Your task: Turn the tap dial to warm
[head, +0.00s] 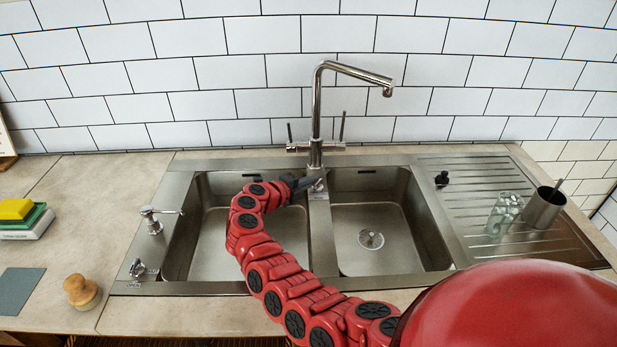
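A chrome tap (317,115) with a tall spout turned right stands behind the sink's divider. It has an upright lever on each side, at the left (290,134) and right (341,127). A small chrome knob (138,269) sits on the sink's front left corner; I cannot tell which of these is the dial, and no warm marking is readable. My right gripper (309,183) is at the tap's base, above the back of the divider, below the levers. It is small and dark, and its fingers' opening cannot be made out. My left gripper is not in view.
The double steel sink (180,225) has two empty basins. A soap dispenser (152,220) stands at its left rim. A metal cup (543,208) and a glass (503,214) stand on the drainboard (475,190). Sponges (18,212) and a wooden brush (82,291) lie left.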

